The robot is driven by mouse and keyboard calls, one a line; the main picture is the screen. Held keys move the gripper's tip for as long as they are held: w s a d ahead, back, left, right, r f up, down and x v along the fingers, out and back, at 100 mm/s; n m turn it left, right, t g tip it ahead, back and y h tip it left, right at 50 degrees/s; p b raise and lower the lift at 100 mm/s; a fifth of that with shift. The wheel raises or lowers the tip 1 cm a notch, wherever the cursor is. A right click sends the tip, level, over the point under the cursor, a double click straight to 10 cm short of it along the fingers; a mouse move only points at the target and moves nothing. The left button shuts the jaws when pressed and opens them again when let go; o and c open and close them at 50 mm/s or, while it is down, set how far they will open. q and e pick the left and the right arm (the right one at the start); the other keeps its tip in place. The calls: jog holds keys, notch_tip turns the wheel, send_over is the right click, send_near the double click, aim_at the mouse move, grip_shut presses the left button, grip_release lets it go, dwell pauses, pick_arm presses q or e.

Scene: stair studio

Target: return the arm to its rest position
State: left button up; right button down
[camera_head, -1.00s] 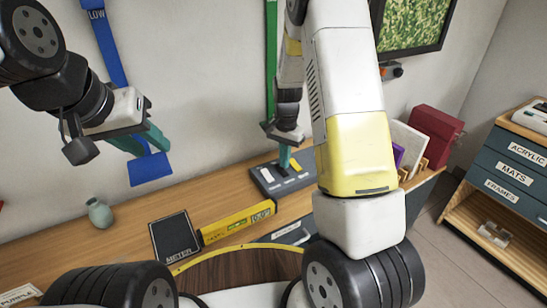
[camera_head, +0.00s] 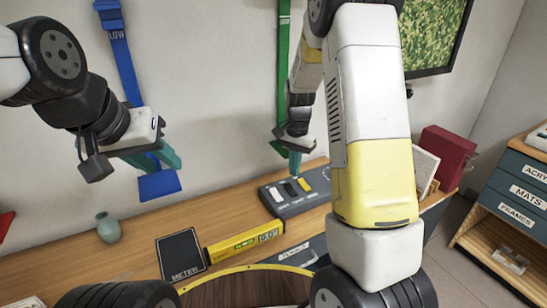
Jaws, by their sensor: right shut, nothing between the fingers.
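My right arm comes down at the right of the head view. Its gripper (camera_head: 294,164) has its teal fingers together, with nothing between them. It hangs in the air above the dark switch panel (camera_head: 322,181), apart from it. The panel has a white, a black and a yellow (camera_head: 304,184) rocker on its top. My left gripper (camera_head: 166,166) is at the left, with its two teal fingers apart and empty, in front of the blue strap on the wall.
The wooden bench (camera_head: 60,262) holds a teal vase (camera_head: 108,228), a black METER pad (camera_head: 181,255) and a yellow level (camera_head: 243,242). A blue strap (camera_head: 122,55) and a green strap (camera_head: 283,50) hang behind. A red box (camera_head: 446,158) and labelled drawers (camera_head: 520,195) stand right.

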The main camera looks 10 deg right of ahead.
jog(key=s+a+r+n+t+y, duration=0.1)
jog(key=s+r+n+t, duration=0.1)
jog(key=s+r, duration=0.5)
jog(key=s+r+n+t+y, duration=0.15)
jog(key=s+r, duration=0.25)
jog(key=r, duration=0.5)
jog(key=s+a+r+n+t, duration=0.1)
jog(key=s+r+n, duration=0.4)
jog(key=s, duration=0.8)
jog(key=shift+r+t, duration=0.35)
jog(key=shift+t, duration=0.4)
